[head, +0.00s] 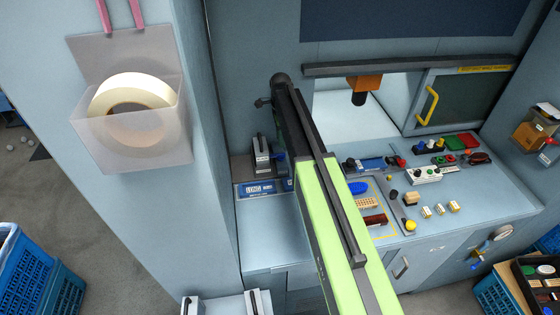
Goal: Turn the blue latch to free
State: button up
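Several blue parts show, and I cannot tell for certain which one is the blue latch. A small blue part (280,157) sits beside a grey upright device (261,155) at the left of the worktop, close to my arm and partly covered by it. A blue lever (486,246) is on a brass fitting at the cabinet's front right. A blue oval piece (357,187) lies on the panel right of my arm. My green and black arm crosses the middle of the view. My gripper does not show, so its state and contact are hidden.
The worktop (268,231) is clear at front left. Right of my arm are a white switch block (424,175), a yellow knob (410,225) and several small blocks. A window with a yellow handle (428,105) stands behind. A tape holder (127,135) hangs on the left wall.

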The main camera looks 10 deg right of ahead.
aim_at(281, 154)
notch_tip(281, 154, down, 8)
jog(key=b, duration=0.6)
jog(key=shift+r, duration=0.1)
grip_shut()
